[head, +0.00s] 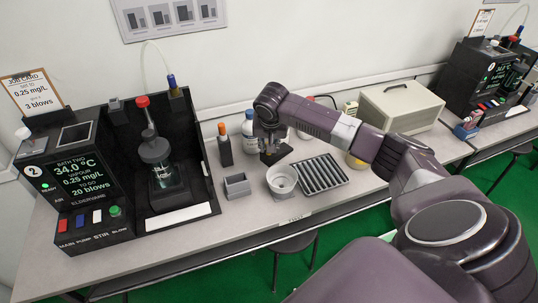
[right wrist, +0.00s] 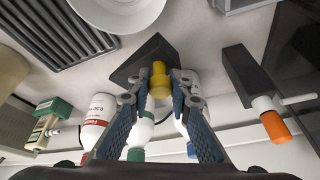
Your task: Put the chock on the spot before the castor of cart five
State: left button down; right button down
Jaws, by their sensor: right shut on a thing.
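My right gripper (head: 268,137) is over the bench behind the white bowl. The right wrist view shows its two blue-grey fingers (right wrist: 160,92) closed on the yellow knob (right wrist: 159,72) of a dark, wedge-like block (right wrist: 150,50). In the head view the dark block (head: 277,154) is just under the gripper, partly hidden by it. I cannot tell whether the block touches the bench. No cart, castor or marked spot is visible in either view. My left gripper is not in view.
A white bowl (head: 282,180), ribbed dark tray (head: 321,175) and small grey box (head: 237,186) stand in front. An orange-topped black stand (head: 225,147) is left, near the large black tester (head: 80,190). Bottles stand behind; a beige case (head: 401,107) is right.

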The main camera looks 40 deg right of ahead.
aim_at(269, 155)
jog(key=shift+f, duration=2.4)
jog(key=c, duration=1.8)
grip_release()
jog(key=shift+f, duration=0.15)
jog(key=shift+o, duration=0.2)
